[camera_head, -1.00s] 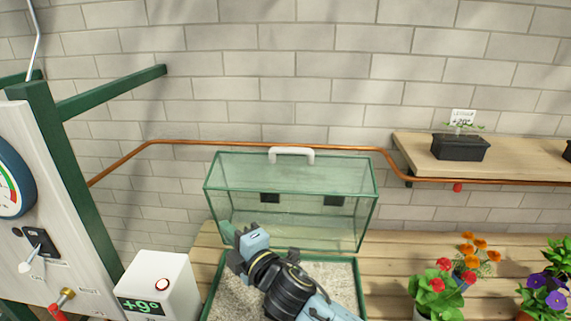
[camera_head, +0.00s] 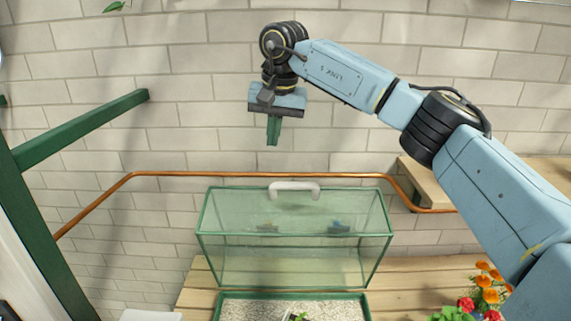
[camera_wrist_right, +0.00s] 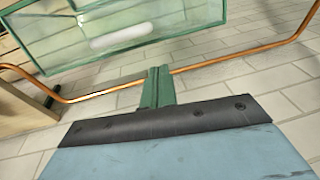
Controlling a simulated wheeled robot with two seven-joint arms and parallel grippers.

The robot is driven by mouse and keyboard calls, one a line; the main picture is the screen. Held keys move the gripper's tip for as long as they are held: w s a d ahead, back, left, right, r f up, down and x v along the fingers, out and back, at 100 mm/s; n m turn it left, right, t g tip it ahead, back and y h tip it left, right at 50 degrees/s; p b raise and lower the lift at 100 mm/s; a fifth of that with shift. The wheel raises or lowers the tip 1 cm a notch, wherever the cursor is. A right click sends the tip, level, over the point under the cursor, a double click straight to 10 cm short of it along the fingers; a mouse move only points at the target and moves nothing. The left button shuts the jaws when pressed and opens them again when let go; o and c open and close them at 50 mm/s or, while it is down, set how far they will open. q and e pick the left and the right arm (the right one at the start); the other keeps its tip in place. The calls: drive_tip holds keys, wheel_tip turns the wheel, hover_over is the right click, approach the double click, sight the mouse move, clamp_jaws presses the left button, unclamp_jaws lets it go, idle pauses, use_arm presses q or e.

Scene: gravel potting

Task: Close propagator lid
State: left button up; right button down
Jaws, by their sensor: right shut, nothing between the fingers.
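The propagator lid (camera_head: 295,235) is a clear glass box with green edges. In the head view it stands raised at the back of the propagator base (camera_head: 343,296), which shows at the bottom edge with pale gravel in it. A white handle (camera_head: 294,190) sits on the lid's upper edge. My right gripper (camera_head: 273,132) points down above the handle, shut and empty, clear of the lid. In the right wrist view the green fingertips (camera_wrist_right: 158,88) are together, with the lid (camera_wrist_right: 60,50) and its handle (camera_wrist_right: 122,36) beyond them. My left gripper is not in view.
A copper pipe (camera_head: 160,174) runs along the tiled wall behind the lid. A wooden shelf (camera_head: 425,187) is at the right, partly behind my right arm. Orange flowers (camera_head: 489,282) stand at the lower right on the slatted bench (camera_head: 415,287). A green beam (camera_head: 80,129) is at the left.

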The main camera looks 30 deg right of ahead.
drive_tip(key=d+r+h, duration=0.1)
drive_tip(key=d+r, duration=0.2)
drive_tip(key=d, duration=0.1)
drive_tip(key=p, duration=0.2)
hover_over(290, 196)
drive_tip(key=x, duration=0.3)
drive_tip(key=s+x, duration=0.1)
drive_tip(key=x, duration=0.7)
drive_tip(key=shift+s+f, duration=0.2)
drive_tip(key=shift+s, duration=0.15)
drive_tip(key=shift+s+a+f, duration=0.3)
drive_tip(key=shift+s, duration=0.05)
drive_tip(key=shift+a, duration=0.15)
